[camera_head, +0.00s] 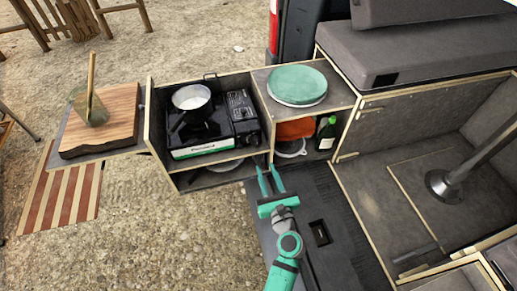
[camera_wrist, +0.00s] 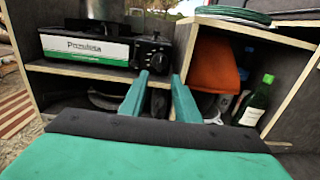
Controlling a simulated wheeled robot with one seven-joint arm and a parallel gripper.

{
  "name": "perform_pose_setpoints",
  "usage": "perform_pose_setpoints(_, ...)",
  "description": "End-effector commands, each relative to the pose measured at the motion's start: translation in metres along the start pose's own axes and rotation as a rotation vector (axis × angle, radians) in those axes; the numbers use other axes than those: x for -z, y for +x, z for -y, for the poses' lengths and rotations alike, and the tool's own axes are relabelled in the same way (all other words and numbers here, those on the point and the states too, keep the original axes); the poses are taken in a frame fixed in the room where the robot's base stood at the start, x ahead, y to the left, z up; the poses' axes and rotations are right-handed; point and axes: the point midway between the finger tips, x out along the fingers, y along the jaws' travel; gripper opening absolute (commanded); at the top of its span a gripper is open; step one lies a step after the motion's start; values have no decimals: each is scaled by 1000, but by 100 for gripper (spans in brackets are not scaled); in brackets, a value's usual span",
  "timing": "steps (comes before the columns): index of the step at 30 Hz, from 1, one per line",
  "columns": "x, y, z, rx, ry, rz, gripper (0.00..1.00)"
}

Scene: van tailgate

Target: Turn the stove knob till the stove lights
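A black and white camping stove (camera_head: 200,148) sits on the upper shelf of the pull-out kitchen box, with a pot (camera_head: 191,98) on its burner. In the wrist view the stove's white and green front panel (camera_wrist: 85,48) is at the upper left. The dark stove knob (camera_wrist: 154,60) is on the black panel at its right end, just above and beyond my fingertips. I see no flame; the pot hides the burner. My gripper (camera_head: 269,174) is in front of the box, its two green fingers apart with nothing between them. The fingers (camera_wrist: 160,80) point toward the box, apart from the knob.
A wooden divider (camera_wrist: 185,60) stands right of the stove. Beyond it a compartment holds an orange item (camera_wrist: 215,65) and a green bottle (camera_wrist: 257,103). Green plates (camera_head: 297,85) lie on top. A cutting board (camera_head: 100,125) is at the left. Space before the box is free.

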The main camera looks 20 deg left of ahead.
Motion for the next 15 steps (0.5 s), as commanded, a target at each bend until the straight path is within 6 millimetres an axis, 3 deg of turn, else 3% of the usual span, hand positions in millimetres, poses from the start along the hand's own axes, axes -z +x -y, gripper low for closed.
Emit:
perform_pose_setpoints(5,-1,18,0,-5,9,3,29)
perform_pose_setpoints(15,-2,77,0,-5,6,3,29)
